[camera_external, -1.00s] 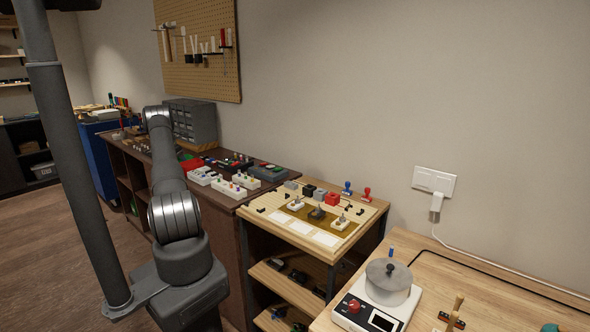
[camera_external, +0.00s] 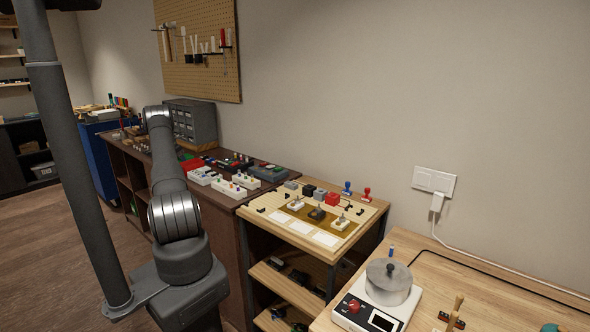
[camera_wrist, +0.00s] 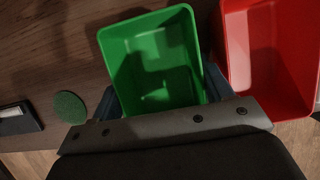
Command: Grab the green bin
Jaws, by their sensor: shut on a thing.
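The green bin (camera_wrist: 157,62) is an open-topped rectangular box, seen from above in the wrist view. My gripper (camera_wrist: 163,92) is at its near end, with one dark finger on each side of the bin, shut on it. The fingertips are partly hidden by the bin's walls.
A red bin (camera_wrist: 268,55) stands close to the right of the green bin. A round green pad (camera_wrist: 70,107) and a dark block with a pale label (camera_wrist: 18,117) lie to the left. The grey drawer cabinet (camera_external: 190,121) stands beside my arm on the dark bench.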

